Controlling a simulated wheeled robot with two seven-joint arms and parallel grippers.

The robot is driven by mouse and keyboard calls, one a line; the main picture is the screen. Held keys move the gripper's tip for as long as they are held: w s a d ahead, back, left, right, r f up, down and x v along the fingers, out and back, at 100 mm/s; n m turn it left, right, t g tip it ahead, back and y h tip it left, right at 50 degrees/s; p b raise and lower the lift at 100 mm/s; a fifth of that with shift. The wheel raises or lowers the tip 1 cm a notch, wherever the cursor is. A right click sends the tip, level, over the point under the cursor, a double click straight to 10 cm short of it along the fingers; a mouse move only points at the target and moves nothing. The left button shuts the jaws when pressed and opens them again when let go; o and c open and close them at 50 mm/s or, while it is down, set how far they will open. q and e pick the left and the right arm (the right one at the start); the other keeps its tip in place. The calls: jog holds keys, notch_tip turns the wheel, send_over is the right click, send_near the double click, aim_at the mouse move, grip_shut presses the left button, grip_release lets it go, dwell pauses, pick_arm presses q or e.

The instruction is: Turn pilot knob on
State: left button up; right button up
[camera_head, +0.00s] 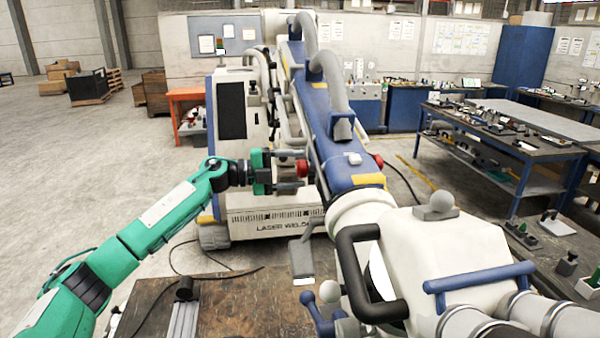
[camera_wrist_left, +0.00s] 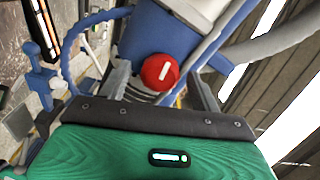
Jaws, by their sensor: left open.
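A round red knob (camera_head: 302,168) sits on the left side of the blue microscope arm (camera_head: 345,150). In the left wrist view the red knob (camera_wrist_left: 160,73) faces me and bears a short white mark, close to upright in that picture and leaning a little right. My left gripper (camera_head: 291,170) is open, with its fingers pointing at the knob. In the left wrist view the fingers (camera_wrist_left: 162,88) stand to either side of the knob, with gaps between. Whether their tips reach past its face is unclear. A second red knob (camera_head: 378,160) shows on the arm's right side. My right gripper is not in view.
A white laser welder cabinet (camera_head: 270,228) stands behind the knob and my left gripper. The microscope's white head (camera_head: 430,250) with a black handle (camera_head: 345,260) fills the lower right. A brown tabletop (camera_head: 240,305) lies below. Blue workbenches (camera_head: 500,140) stand at right.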

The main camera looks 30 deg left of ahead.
pick_arm(q)
jog(key=b+v, duration=0.5)
jog(key=v, duration=0.7)
